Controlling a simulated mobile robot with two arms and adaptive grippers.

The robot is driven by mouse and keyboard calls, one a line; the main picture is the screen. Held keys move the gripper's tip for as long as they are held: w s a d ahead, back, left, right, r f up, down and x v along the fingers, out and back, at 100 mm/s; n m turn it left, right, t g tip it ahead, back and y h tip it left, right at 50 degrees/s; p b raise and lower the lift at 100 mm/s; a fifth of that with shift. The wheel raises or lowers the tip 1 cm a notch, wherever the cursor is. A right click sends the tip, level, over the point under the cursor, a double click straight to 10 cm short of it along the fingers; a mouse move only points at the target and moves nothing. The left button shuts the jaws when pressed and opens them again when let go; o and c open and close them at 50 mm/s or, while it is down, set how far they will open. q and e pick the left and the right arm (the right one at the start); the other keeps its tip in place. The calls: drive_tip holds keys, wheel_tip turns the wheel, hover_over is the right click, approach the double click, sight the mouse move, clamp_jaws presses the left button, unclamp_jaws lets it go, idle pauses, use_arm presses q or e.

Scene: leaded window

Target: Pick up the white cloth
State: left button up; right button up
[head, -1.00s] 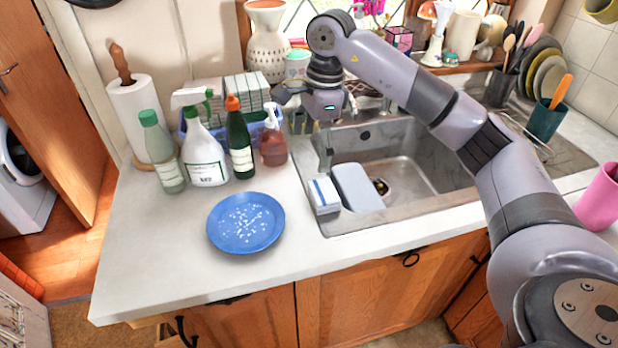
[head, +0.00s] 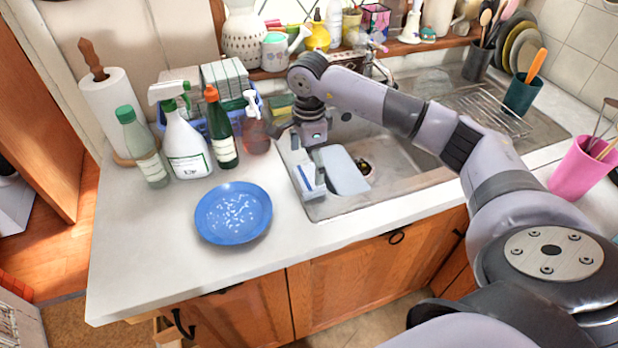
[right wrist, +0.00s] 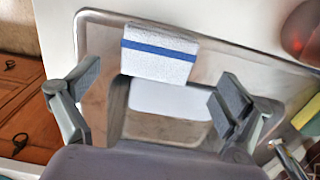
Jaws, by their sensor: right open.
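The white cloth (head: 308,181), folded with a blue stripe, is at the front left of the sink (head: 398,160). It also shows in the right wrist view (right wrist: 160,52), at the top middle, beside a pale flat-topped piece (head: 343,168). My right gripper (right wrist: 160,88) is open and empty, with its two fingers spread wide to either side below the cloth in that view. In the head view the right gripper (head: 307,150) is just behind and above the cloth, apart from it as far as I can tell. My left gripper is not in view.
Several bottles (head: 187,145) and a blue caddy (head: 250,100) stand left of the sink. A blue plate (head: 233,213) with white bits lies on the counter (head: 140,250). A pink cup (head: 580,168) stands at the right. The counter's front left is clear.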

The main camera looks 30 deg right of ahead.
sight(309, 176)
wheel_tip(309, 176, down, 4)
drive_tip(key=shift+s+a+r+p, duration=0.15)
drive_tip(key=shift+p, duration=0.75)
drive_tip(key=shift+f, duration=0.6)
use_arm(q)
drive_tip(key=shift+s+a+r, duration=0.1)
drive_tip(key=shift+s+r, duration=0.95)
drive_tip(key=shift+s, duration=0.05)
use_arm(e)
drive_tip(key=shift+c, duration=0.4)
drive_tip(key=c, duration=0.5)
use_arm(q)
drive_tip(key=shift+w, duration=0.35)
use_arm(e)
drive_tip(key=c, duration=0.6)
drive_tip(key=shift+o, duration=0.2)
